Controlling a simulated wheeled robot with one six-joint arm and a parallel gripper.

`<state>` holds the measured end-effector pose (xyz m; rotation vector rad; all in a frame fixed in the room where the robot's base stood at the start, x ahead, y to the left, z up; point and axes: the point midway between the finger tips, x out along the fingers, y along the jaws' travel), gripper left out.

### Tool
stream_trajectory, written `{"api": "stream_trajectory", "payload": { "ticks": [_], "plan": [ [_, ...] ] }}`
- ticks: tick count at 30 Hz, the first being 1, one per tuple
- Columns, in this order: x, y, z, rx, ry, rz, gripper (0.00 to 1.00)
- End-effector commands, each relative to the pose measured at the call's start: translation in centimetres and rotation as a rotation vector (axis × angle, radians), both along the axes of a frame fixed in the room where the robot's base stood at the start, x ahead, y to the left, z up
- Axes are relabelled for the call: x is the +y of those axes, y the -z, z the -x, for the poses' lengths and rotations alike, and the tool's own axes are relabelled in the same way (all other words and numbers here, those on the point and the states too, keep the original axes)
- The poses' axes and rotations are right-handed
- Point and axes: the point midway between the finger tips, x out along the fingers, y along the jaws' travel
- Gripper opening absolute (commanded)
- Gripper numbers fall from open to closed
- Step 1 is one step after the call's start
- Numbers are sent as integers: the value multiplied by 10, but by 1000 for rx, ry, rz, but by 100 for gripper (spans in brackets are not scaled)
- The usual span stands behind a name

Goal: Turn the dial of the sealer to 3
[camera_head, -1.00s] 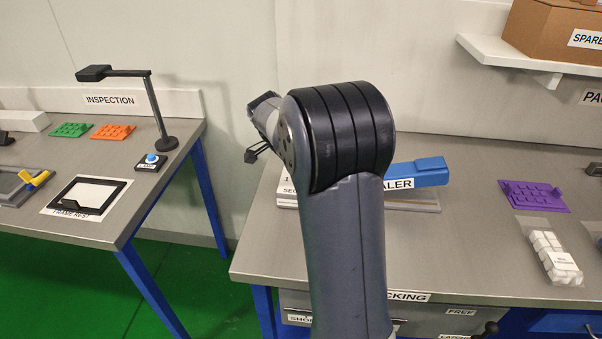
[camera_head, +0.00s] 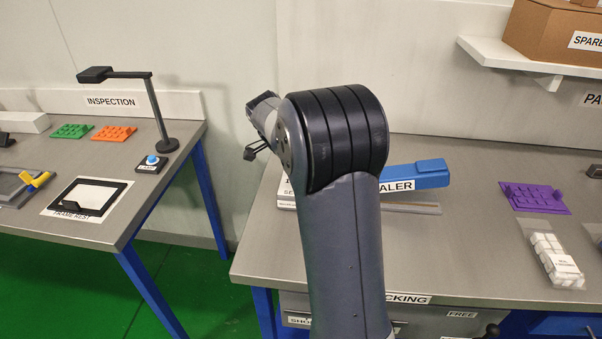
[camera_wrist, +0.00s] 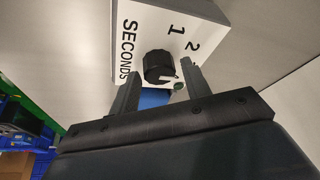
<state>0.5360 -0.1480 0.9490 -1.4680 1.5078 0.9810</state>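The sealer (camera_head: 415,175) stands on the right-hand bench, with its blue arm pointing right; my arm hides most of its body. In the wrist view, its white face (camera_wrist: 135,30) carries the word SECONDS and the numbers 1 and 2; no 3 is visible. The black round dial (camera_wrist: 157,65) has a light mark at its lower right edge. My gripper (camera_wrist: 160,72) is open, its two fingers on either side of the dial in the picture. Contact cannot be told.
A purple tray (camera_head: 535,197) and a bag of white pieces (camera_head: 557,262) lie right of the sealer. A shelf (camera_head: 510,62) with a cardboard box (camera_head: 560,35) hangs above. The inspection bench (camera_head: 120,220) is left.

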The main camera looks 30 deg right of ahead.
Motion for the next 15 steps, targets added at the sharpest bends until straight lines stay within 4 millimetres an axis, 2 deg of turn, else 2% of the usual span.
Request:
{"api": "stream_trajectory", "payload": {
  "ticks": [3,10,15],
  "plan": [
    [0,0,0,0,0,0,54],
    [0,-1,0,0,0,1,54],
    [6,-16,-1,-3,-1,1,54]
  ]
}}
